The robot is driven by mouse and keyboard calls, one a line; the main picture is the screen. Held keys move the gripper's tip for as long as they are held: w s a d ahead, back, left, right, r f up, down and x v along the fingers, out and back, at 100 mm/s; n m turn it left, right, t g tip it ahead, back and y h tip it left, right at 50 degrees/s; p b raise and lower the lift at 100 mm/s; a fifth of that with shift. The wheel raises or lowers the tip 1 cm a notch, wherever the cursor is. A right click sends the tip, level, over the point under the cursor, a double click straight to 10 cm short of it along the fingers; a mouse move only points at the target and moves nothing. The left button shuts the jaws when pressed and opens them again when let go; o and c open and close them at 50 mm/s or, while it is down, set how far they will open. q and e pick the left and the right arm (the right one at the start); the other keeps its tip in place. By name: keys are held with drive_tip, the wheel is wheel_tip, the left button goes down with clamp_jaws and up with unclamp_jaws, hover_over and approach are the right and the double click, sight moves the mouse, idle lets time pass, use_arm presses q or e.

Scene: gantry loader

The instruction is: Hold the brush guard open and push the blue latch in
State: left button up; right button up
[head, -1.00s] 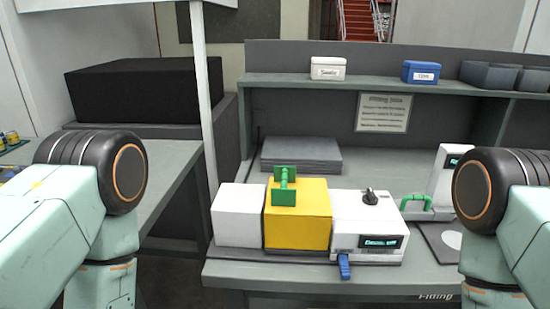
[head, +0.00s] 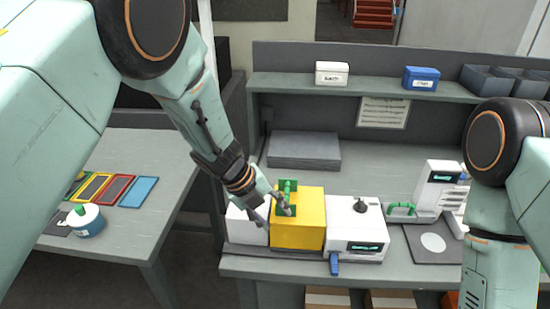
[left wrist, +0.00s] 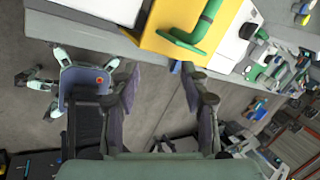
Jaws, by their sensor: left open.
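The yellow block (head: 299,230), which I take to be the brush guard, carries a green handle (head: 288,186) on top and sits between two white units on the bench. It looks shut. The blue latch (head: 335,264) sticks out from the lower front of the right white unit (head: 357,222). My left gripper (head: 277,214) is open at the left front of the green handle, its fingers over the yellow block's left side. In the left wrist view the fingers (left wrist: 160,75) are spread and empty, with the green handle (left wrist: 205,28) beyond them. My right gripper is out of view.
A white device with a green handle (head: 403,208) and a dark plate (head: 427,238) stand to the right. A grey slab (head: 304,150) lies behind. The shelf holds a white box (head: 332,73) and a blue box (head: 420,77). A side table (head: 150,220) is at left.

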sight(286, 191)
use_arm(q)
drive_tip(key=w+r+m+t+y+p, duration=0.1)
drive_tip(key=w+r+m+y, duration=0.1)
drive_tip(key=w+r+m, duration=0.5)
drive_tip(key=shift+n, duration=0.6)
drive_tip(key=b+x, duration=0.2)
drive_tip(key=x, duration=0.1)
drive_tip(key=b+x, duration=0.1)
drive_tip(key=shift+s+d+f+b, duration=0.2)
drive_tip(key=shift+f+b, duration=0.2)
drive_tip(key=shift+x, duration=0.95)
drive_tip(key=shift+w+d+f+b, duration=0.2)
drive_tip(key=shift+d+f+b, duration=0.15)
drive_tip(key=shift+f, duration=0.2)
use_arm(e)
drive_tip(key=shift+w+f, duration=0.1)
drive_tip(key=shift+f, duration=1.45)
use_arm(q)
drive_tip(key=shift+s+a+r, duration=0.1)
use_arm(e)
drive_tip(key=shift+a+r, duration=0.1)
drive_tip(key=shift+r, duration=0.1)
use_arm(q)
drive_tip(key=shift+c, duration=0.6)
clamp_jaws()
